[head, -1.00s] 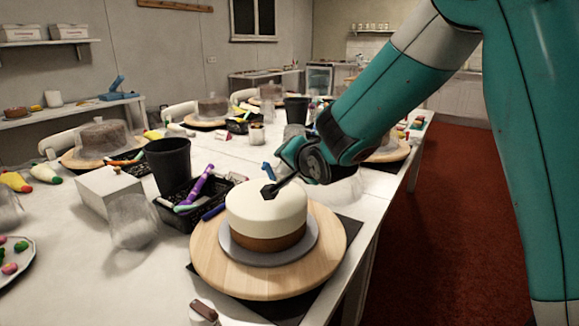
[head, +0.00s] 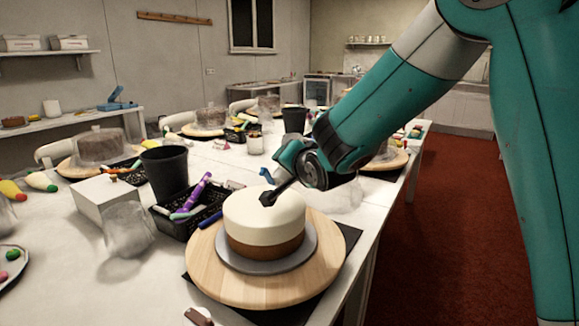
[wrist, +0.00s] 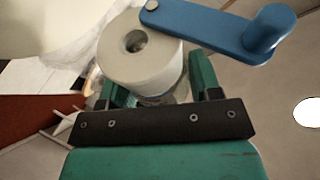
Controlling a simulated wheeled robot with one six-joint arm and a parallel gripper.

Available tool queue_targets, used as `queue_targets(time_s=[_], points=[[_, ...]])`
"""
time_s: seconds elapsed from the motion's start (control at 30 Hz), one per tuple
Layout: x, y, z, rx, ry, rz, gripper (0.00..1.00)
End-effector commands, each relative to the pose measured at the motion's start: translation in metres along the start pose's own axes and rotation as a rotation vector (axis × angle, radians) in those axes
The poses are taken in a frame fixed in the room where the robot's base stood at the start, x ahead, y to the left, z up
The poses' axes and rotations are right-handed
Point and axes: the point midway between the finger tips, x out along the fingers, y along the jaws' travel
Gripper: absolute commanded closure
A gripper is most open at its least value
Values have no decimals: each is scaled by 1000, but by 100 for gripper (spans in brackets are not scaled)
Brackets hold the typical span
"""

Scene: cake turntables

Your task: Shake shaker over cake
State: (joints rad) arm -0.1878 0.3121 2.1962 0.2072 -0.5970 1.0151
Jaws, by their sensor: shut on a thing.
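The cake (head: 264,211), white on top and brown below, stands on a grey board (head: 268,263) on a round wooden turntable (head: 215,272). My gripper (wrist: 150,85) is shut on a white cylinder with a round hole in its end, which I take for the shaker (wrist: 128,62). A blue piece with a knob (wrist: 215,30) lies beside it in the wrist view; I cannot tell if it is joined to the shaker. In the head view my gripper is just behind and above the cake, its fingers mostly hidden by my wrist. The shaker's body is hidden there.
A black basket of coloured tools (head: 180,226), a black cup (head: 165,172), a white box (head: 103,196) and a clear glass (head: 128,228) crowd the table left of the cake. Other cakes under covers (head: 100,148) stand farther back. Red floor (head: 440,230) lies to the right.

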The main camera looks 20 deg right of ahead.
Motion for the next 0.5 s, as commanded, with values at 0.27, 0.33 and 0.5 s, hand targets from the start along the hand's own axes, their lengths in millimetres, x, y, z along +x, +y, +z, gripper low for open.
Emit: queue_targets(time_s=[0.27,0.33,0.5], points=[[-2,0,5,-2,4,-2,76],[-2,0,6,-7,7,-4,76],[-3,-1,6,-23,22,-13,76]])
